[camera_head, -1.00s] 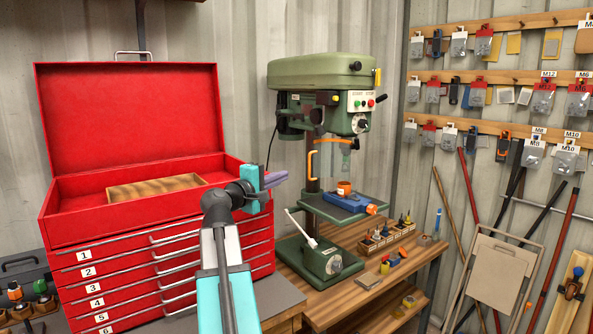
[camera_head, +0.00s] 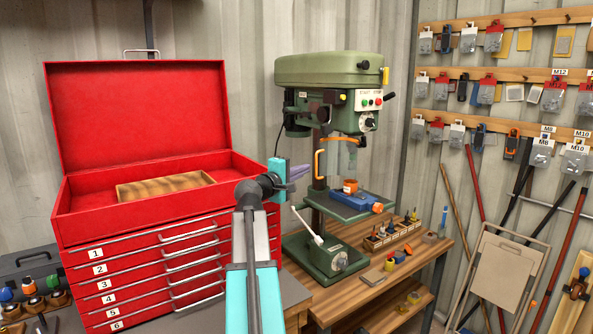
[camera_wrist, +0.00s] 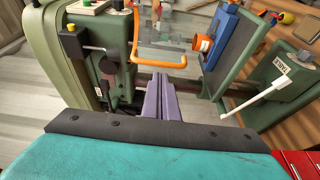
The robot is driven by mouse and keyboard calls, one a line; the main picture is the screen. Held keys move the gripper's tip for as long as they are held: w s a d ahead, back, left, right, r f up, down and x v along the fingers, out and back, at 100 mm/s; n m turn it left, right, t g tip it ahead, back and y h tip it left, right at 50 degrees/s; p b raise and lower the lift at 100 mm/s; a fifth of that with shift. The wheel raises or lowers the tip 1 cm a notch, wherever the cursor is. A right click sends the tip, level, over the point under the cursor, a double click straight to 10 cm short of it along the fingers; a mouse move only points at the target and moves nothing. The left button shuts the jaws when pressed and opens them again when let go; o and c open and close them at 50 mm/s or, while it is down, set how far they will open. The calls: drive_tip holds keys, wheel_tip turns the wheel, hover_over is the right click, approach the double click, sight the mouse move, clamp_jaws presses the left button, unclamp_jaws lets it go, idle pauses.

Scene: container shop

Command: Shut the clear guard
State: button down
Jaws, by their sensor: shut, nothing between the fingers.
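The green drill press (camera_head: 332,72) stands on the wooden bench. Its guard shows mainly as an orange bar-shaped handle (camera_head: 318,165) left of the spindle; the clear panel itself is hard to make out, so its exact angle is unclear. In the wrist view the orange handle (camera_wrist: 160,61) lies just beyond my fingertips. My gripper (camera_head: 308,169) has purple fingers pressed together and empty, pointing right towards the press, a little left of the handle. The closed fingers (camera_wrist: 158,76) also show in the wrist view, with no clear contact on the handle.
The open red tool chest (camera_head: 135,215) stands close on the left of my arm. A blue vice (camera_head: 350,199) with an orange part sits on the press table below the spindle. Small tools line the bench at right.

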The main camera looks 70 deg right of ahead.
drive_tip(key=shift+x, duration=1.05)
